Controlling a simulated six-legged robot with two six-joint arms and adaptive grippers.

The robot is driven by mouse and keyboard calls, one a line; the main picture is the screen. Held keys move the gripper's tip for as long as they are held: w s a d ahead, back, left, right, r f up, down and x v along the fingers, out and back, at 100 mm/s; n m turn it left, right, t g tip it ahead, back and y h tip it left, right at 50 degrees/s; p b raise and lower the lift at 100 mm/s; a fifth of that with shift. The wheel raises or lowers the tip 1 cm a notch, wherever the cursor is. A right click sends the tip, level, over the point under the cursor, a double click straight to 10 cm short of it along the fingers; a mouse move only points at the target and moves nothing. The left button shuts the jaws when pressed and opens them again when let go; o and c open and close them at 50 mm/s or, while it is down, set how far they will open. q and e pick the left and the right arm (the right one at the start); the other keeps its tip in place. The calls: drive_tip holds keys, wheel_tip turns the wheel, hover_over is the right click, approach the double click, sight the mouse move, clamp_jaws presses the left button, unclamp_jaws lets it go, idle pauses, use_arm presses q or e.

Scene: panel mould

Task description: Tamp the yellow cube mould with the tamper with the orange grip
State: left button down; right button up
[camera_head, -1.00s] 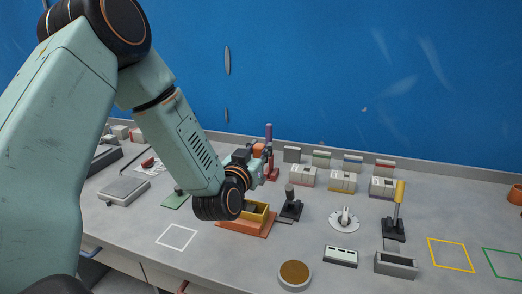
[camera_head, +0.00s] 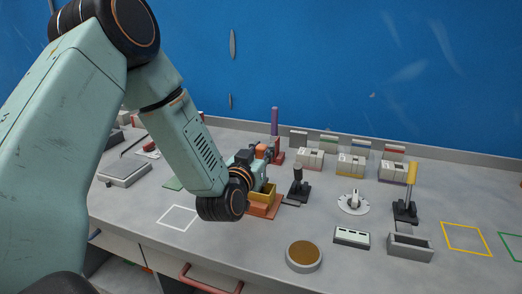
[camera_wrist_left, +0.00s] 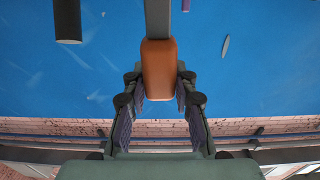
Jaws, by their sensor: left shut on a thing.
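The yellow cube mould (camera_head: 265,191) stands on an orange base (camera_head: 267,209) near the middle of the bench. My left arm hides its left part, and I cannot see clearly into it. My left gripper (camera_head: 265,152) is behind and above the mould, partly hidden by its own wrist. In the left wrist view the gripper (camera_wrist_left: 158,100) is shut on the orange grip (camera_wrist_left: 158,70) of the tamper, with its grey shaft (camera_wrist_left: 158,18) running to the top edge. The tamper's foot is hidden, so I cannot tell whether it touches the mould's contents. My right gripper is not in view.
A black-gripped tool (camera_head: 298,182) stands close right of the mould. A yellow-handled tool (camera_head: 409,192), a white round device (camera_head: 353,202), a grey trough (camera_head: 410,247) and a brown-topped round pan (camera_head: 303,254) stand further right. A white outlined square (camera_head: 178,218) on the bench is empty.

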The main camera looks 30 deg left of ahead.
use_arm(q)
drive_tip(key=shift+w+d+r, duration=0.1)
drive_tip(key=shift+d, duration=0.15)
drive_tip(key=shift+a+f, duration=0.3)
drive_tip(key=shift+a, duration=0.05)
drive_tip(key=shift+d+f+b, duration=0.25)
drive_tip(key=shift+f+b, duration=0.55)
drive_tip(key=shift+f, duration=0.05)
drive_tip(key=shift+a+f+b, duration=0.15)
drive_tip(key=shift+f+b, duration=0.35)
drive_tip(key=shift+f, duration=0.25)
drive_tip(key=shift+r, duration=0.1)
